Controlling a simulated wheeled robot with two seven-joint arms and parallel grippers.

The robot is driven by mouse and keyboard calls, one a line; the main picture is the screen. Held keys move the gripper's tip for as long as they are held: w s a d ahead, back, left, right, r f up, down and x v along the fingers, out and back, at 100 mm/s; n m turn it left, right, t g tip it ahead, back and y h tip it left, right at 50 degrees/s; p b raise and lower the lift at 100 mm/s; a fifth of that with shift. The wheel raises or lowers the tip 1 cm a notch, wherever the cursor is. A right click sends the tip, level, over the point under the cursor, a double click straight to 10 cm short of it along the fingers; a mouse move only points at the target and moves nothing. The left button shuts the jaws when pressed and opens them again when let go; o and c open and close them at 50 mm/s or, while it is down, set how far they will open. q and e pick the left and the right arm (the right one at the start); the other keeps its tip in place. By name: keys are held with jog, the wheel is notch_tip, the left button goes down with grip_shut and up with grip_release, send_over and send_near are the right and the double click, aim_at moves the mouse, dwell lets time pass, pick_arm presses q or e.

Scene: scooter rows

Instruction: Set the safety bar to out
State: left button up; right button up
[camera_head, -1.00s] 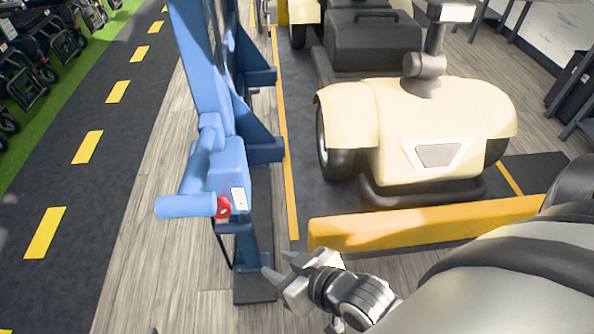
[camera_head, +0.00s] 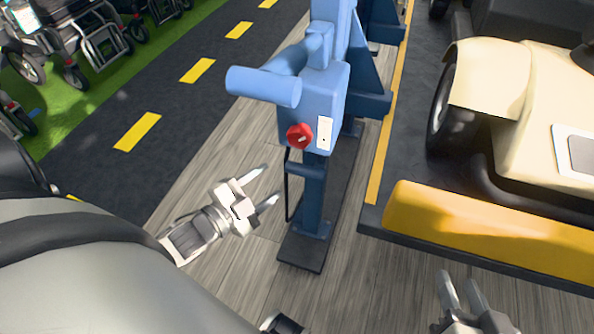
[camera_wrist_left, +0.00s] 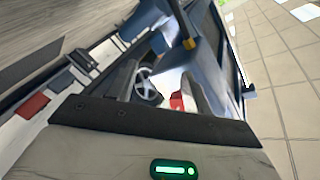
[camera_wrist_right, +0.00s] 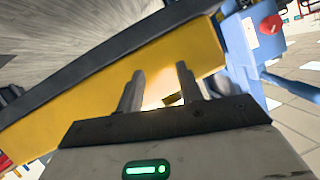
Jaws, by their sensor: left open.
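A yellow bar (camera_head: 480,228) lies across the near end of the scooter platform in the head view. I cannot tell for sure that it is the safety bar. It also crosses the right wrist view (camera_wrist_right: 110,97). A blue post (camera_head: 315,110) stands left of it, with a red knob (camera_head: 299,136) and a thick blue side arm (camera_head: 263,87). My left gripper (camera_head: 266,186) is open and empty, left of the post and below the knob in the picture. My right gripper (camera_head: 458,280) is open in front of the yellow bar; no contact is visible.
A cream scooter (camera_head: 545,115) stands behind the yellow bar. The post rises from a dark floor plate (camera_head: 303,248). A dark lane (camera_head: 150,130) with yellow dashes runs at left, beside wheelchairs (camera_head: 100,40) on green flooring. Wooden floor around my left gripper is clear.

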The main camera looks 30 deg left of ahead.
aim_at(292, 167)
pick_arm(q)
jog(key=a+f+m+h+b, duration=0.7)
jog(key=a+f+m+b, duration=0.25)
jog(key=m, duration=0.45)
jog(key=b+x, duration=0.1)
jog(key=x, duration=0.3)
jog(key=b+x, duration=0.1)
jog(key=x, duration=0.4)
jog(key=d+b+x, duration=0.1)
jog(key=x, duration=0.3)
jog(key=shift+d+r, duration=0.15)
jog(key=shift+r, duration=0.25)
jog(key=shift+w+d+r, duration=0.1)
jog(key=shift+w+d, duration=0.2)
jog(key=shift+w, duration=0.15)
pick_arm(e)
jog(key=shift+a+f+m+t+y, duration=0.25)
jog(key=shift+a+f+t+y, duration=0.2)
jog(key=shift+a+f+y, duration=0.55)
jog(key=shift+a+f+m+t+y, duration=0.25)
jog(key=shift+a+f+t+y, duration=0.2)
jog(key=shift+a+f+y, duration=0.5)
jog(key=shift+d, duration=0.2)
